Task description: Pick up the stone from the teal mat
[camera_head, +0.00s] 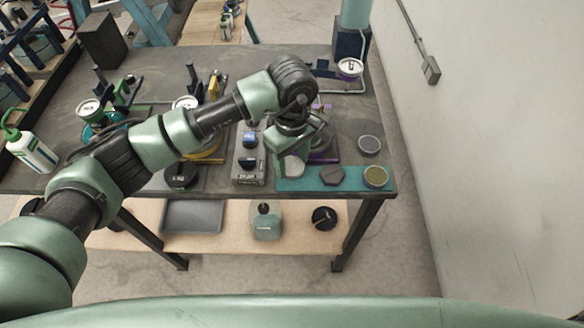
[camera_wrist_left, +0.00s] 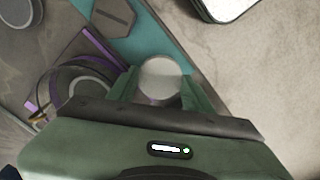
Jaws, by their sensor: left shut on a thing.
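The teal mat (camera_head: 312,185) lies along the front right edge of the workbench; part of it shows in the left wrist view (camera_wrist_left: 160,38). My left gripper (camera_head: 294,158) points down over the mat's left end. It is shut on a pale grey, round-faced piece, which looks to be the stone (camera_head: 294,167). In the left wrist view the stone (camera_wrist_left: 160,78) sits between the two green fingers. I cannot tell whether it still touches the mat. My right gripper is not in view.
On the mat, a dark hexagonal piece (camera_head: 332,175) and an olive-topped round tin (camera_head: 375,177) stand right of the gripper. A grey round dish (camera_head: 369,144) lies behind. A grey control box (camera_head: 248,160) stands left. The bench ends just in front of the mat.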

